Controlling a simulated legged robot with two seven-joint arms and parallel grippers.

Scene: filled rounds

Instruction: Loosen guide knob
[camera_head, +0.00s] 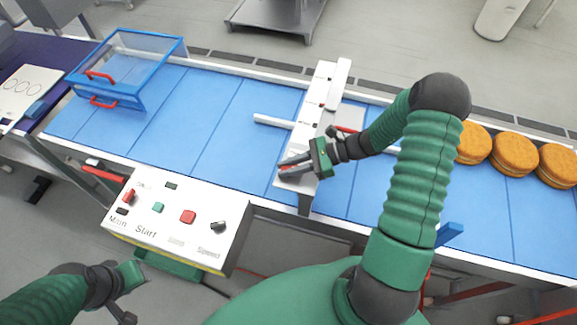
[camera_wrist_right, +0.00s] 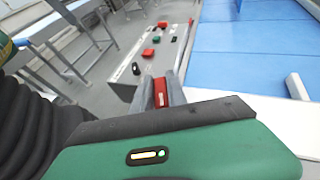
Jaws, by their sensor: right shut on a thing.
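My right gripper (camera_head: 285,169) is at the near end of the white guide bridge (camera_head: 309,122) that crosses the blue conveyor. In the right wrist view its two grey fingers (camera_wrist_right: 160,94) are shut on a small red knob (camera_wrist_right: 161,89), one finger on each side. In the head view the fingers mostly hide this knob. My left gripper (camera_head: 128,285) is low at the lower left, below the control panel and away from the guide. Its fingers do not show clearly enough to tell their state.
The control panel (camera_head: 205,240) with several buttons and knobs stands at the near edge of the blue conveyor (camera_head: 215,105). A clear blue-framed cover with red handles (camera_head: 101,76) stands at the left. Several filled rounds (camera_head: 514,151) sit on the belt at the right.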

